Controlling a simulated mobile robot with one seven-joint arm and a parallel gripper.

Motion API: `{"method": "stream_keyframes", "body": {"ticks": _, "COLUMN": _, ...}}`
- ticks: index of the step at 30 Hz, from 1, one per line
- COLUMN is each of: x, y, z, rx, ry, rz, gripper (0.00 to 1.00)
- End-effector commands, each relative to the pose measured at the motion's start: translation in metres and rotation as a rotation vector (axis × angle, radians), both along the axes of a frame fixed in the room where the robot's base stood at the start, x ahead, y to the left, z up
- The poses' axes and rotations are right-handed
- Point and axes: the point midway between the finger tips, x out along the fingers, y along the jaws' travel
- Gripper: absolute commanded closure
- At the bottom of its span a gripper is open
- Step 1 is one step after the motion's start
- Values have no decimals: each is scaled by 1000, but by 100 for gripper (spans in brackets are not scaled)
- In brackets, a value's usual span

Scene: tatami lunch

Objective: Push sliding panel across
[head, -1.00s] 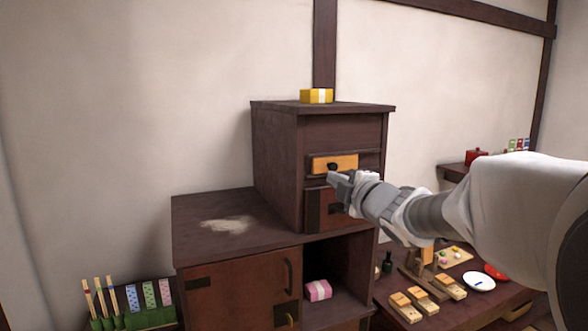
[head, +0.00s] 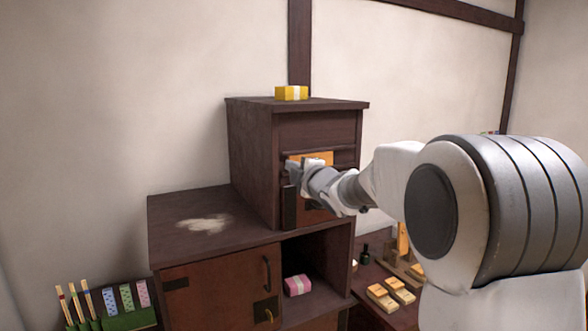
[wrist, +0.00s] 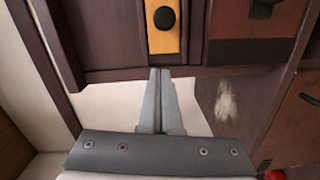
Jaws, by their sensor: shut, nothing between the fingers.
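The sliding panel (head: 318,158) is a light orange wooden strip in a slot near the top of the dark upper cabinet. In the wrist view the panel (wrist: 163,40) shows at top centre with its round black knob (wrist: 165,18). My gripper (head: 290,168) is shut and empty in front of the panel's left end, and its arm hides part of the panel and the knob in the head view. In the wrist view my gripper's fingertips (wrist: 160,74) point just past the panel's near end, over the dark frame. I cannot tell whether they touch.
A yellow box (head: 291,93) sits on the upper cabinet. A lower cabinet (head: 170,240) has a pale powdery patch (head: 205,223) on its top and a pink box (head: 297,285) in its open bay. A low table (head: 380,315) with wooden pieces stands at right.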

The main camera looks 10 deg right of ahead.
Motion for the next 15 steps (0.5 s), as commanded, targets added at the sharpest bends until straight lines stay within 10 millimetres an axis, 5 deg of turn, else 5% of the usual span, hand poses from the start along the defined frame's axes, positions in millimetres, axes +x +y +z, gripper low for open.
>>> {"method": "stream_keyframes", "body": {"ticks": 6, "x": 13, "y": -29, "z": -3, "rx": -1, "ry": 2, "rz": -5, "gripper": 100}}
{"method": "stream_keyframes", "body": {"ticks": 15, "x": 15, "y": -35, "z": -6, "rx": -1, "ry": 1, "rz": -2, "gripper": 100}}
